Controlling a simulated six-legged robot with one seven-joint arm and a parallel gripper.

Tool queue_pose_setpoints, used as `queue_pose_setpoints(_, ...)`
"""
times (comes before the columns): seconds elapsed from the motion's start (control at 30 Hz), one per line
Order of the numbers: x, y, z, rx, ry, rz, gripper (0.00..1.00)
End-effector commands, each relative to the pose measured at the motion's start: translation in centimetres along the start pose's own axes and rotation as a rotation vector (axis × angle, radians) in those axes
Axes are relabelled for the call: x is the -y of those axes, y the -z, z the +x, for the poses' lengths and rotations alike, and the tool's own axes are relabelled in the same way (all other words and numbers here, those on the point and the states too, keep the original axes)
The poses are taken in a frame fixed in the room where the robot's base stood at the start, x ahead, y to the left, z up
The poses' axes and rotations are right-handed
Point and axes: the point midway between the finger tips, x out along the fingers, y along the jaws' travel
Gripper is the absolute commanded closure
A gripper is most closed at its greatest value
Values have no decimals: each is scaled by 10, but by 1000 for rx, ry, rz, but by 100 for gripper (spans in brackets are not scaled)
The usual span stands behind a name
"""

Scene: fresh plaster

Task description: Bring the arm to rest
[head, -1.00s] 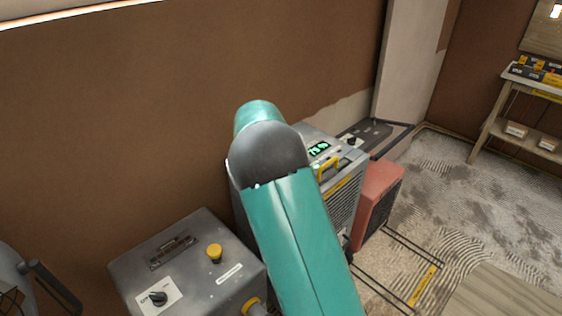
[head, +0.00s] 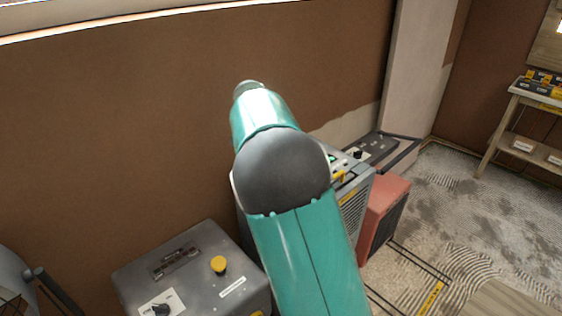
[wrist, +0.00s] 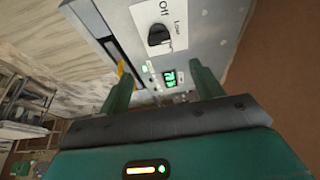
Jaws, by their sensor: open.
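My gripper (wrist: 161,72) is open in the wrist view, with its two green fingers apart and nothing visible between them. Beyond the fingers is a grey machine (wrist: 207,28) with a dark knob (wrist: 158,37) on a label reading "Off" and "Low", and a lit green display (wrist: 169,77). I cannot tell whether the fingers touch the machine; a gap seems to show. In the head view my teal arm rises up the middle and hides my gripper. The grey machine with a yellow handle (head: 355,207) stands partly hidden behind the arm.
A grey box (head: 195,268) with a yellow button stands at the lower left. A red unit (head: 383,213) is right of the machine. A brown wall (head: 120,110) is behind. A wooden shelf table (head: 520,125) stands at the far right. Streaked floor (head: 475,215) lies open between.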

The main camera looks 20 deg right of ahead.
Motion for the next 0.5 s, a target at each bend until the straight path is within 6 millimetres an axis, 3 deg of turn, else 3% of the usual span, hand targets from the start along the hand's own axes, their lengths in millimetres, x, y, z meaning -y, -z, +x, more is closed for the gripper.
queue_pose_setpoints(0.13,0,0,-13,1,0,0,35)
queue_pose_setpoints(0.5,0,0,-14,1,-1,0,35)
